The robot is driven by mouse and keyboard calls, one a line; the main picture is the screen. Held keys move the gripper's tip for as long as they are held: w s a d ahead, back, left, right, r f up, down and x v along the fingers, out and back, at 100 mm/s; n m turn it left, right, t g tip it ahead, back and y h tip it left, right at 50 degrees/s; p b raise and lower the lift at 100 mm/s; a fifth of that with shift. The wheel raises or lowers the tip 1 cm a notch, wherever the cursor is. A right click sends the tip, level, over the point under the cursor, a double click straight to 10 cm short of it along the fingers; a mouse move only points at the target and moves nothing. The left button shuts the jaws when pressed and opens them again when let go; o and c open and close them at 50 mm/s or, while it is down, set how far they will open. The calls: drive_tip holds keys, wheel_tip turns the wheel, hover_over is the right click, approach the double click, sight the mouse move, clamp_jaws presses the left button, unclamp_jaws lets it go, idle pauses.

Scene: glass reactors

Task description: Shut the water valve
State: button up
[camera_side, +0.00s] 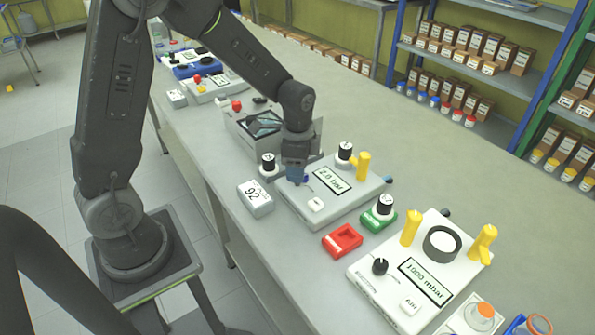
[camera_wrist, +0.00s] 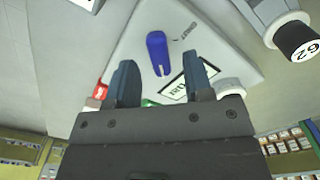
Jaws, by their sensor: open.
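A blue valve handle (camera_wrist: 157,53) stands on the top face of a white box (camera_wrist: 130,40), with small lettering beside it too blurred to read for certain. In the side view the white box (camera_side: 335,205) has a display reading 2.0 bar, and the handle is mostly hidden by my gripper. My gripper (camera_wrist: 160,72) is open and empty. In the wrist view the handle shows between and beyond its two fingertips, and I cannot tell whether they touch it. In the side view my gripper (camera_side: 297,178) points down over the box's left end.
A yellow handle (camera_side: 363,165) and a black-capped vial (camera_side: 344,154) stand at the box's back edge. Another black-capped vial (camera_side: 268,165) and a white block marked 92 (camera_side: 255,198) are close left. A red tray (camera_side: 342,241) and a 1000 mbar unit (camera_side: 415,270) stand in front.

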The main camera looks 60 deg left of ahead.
drive_tip(key=shift+f, duration=0.9)
clamp_jaws()
